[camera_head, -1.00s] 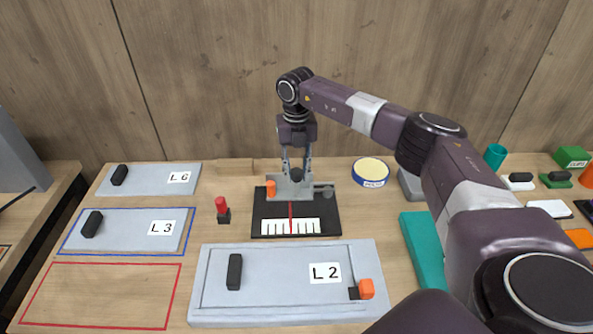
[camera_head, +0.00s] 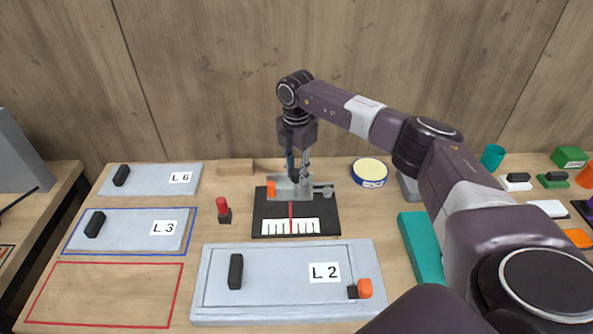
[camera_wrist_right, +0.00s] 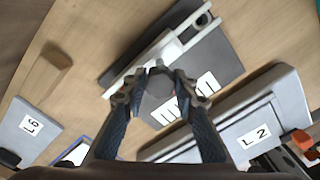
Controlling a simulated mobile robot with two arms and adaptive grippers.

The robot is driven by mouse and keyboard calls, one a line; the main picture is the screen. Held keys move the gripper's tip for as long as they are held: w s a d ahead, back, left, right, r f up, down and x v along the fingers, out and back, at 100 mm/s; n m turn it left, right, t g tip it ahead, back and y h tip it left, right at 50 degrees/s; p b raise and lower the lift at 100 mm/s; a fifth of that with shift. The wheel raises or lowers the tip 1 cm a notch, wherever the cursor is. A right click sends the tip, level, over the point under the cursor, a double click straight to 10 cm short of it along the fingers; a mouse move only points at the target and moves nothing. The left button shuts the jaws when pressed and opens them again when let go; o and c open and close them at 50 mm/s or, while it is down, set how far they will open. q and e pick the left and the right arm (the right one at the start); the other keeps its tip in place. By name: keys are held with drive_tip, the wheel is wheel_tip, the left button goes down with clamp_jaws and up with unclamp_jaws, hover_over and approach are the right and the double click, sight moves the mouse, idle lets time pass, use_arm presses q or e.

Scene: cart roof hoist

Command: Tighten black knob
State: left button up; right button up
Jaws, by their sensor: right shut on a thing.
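The black knob (camera_wrist_right: 159,83) sits on the grey bracket of a small gauge fixture, between the two fingertips of my right gripper (camera_wrist_right: 158,92) in the right wrist view. My right gripper (camera_head: 298,176) also shows in the head view, pointing down at the back of the fixture and shut on the knob. Its fingers mostly hide the knob there. The fixture has a black base (camera_head: 328,217), a white scale (camera_head: 305,227) with a red pointer (camera_head: 290,212), and an orange piece (camera_head: 271,188) on the bracket's left. My left gripper is not in view.
A grey L2 panel (camera_head: 215,310) lies in front of the fixture. The L3 panel (camera_head: 135,232) and L6 panel (camera_head: 150,185) lie left. A red-topped peg (camera_head: 222,206), yellow-topped round tin (camera_head: 370,170) and teal block (camera_head: 420,245) stand nearby. The red-outlined area is bare.

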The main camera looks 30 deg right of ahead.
drive_tip(key=shift+w+d+r+m, duration=0.1)
drive_tip(key=shift+w+r+m, duration=0.2)
drive_tip(key=shift+m, duration=0.6)
drive_tip(key=o, duration=0.9)
drive_tip(key=shift+o, duration=1.1)
drive_tip(key=shift+s, duration=0.15)
drive_tip(key=shift+o, duration=0.2)
drive_tip(key=shift+s+f, duration=0.1)
wheel_tip(320, 180, up, 12)
